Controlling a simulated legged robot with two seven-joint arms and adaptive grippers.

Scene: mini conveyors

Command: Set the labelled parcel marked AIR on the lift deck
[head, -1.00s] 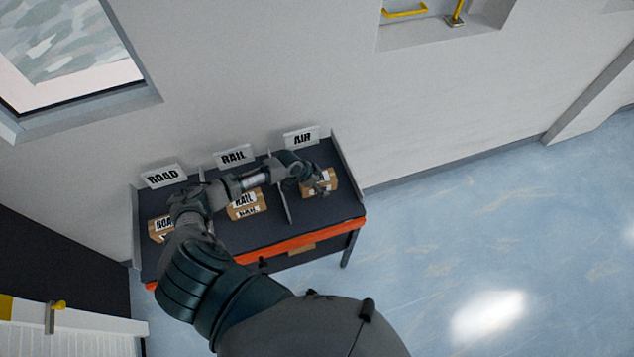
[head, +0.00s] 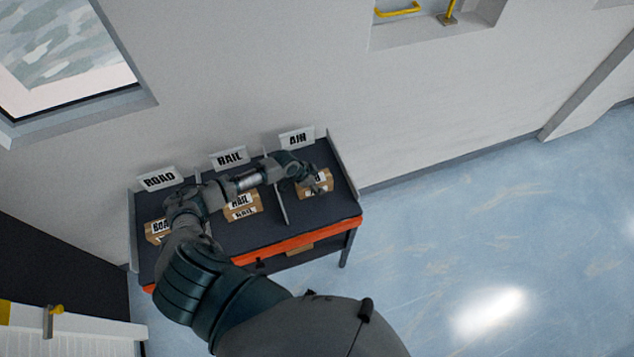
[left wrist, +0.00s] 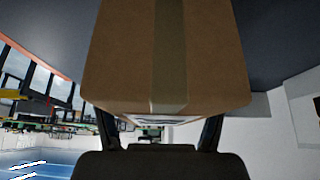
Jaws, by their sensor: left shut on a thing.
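The AIR parcel (head: 315,191) is a brown cardboard box with a white label, in the right bay of a dark sorting table (head: 265,228), below the AIR sign (head: 296,138). My left gripper (head: 318,183) is shut on it; the fingers cover part of its label. In the left wrist view the parcel (left wrist: 205,55) fills the upper middle, with a tape strip down its face, between the two fingers (left wrist: 160,135). I cannot tell whether it still touches the table. The lift deck is not identifiable. My right gripper is not in view.
The RAIL parcel (head: 244,207) and the ROAD parcel (head: 157,231) lie in the other bays, partly behind my left arm. Low dividers (head: 275,190) separate the bays. A wall stands behind the table. The blue floor (head: 450,240) to the right is clear.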

